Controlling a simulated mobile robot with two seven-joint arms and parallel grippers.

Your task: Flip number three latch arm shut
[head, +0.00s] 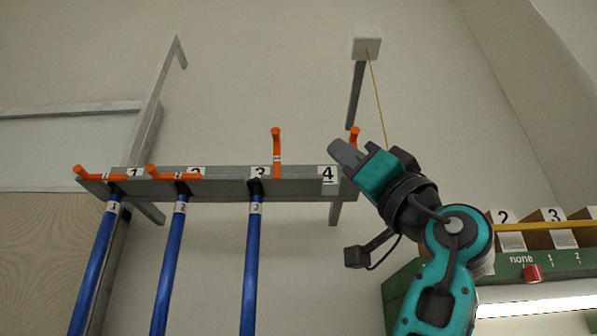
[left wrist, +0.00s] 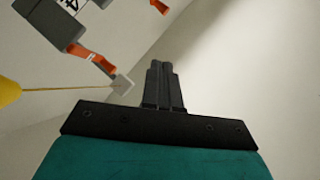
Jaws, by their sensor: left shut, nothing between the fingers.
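The number three latch arm (head: 277,150) is orange and stands upright on the grey rack bar (head: 225,187), just right of the label 3. The number one latch arm (head: 92,172) and number two latch arm (head: 170,174) lie flat along the bar. The number four latch arm (head: 354,137) points up, partly hidden behind my left gripper (head: 341,150). That gripper is shut and empty, right of latch three and apart from it. Its closed fingers (left wrist: 164,84) show in the left wrist view, with an orange latch arm (left wrist: 92,58) beyond them at upper left. My right gripper is out of view.
Blue rods hang at slots one (head: 95,265), two (head: 170,265) and three (head: 251,265); slot four holds none. A yellow cord (head: 377,95) hangs from a white block (head: 367,42) above. A green unit (head: 400,295) with numbered bins stands at lower right.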

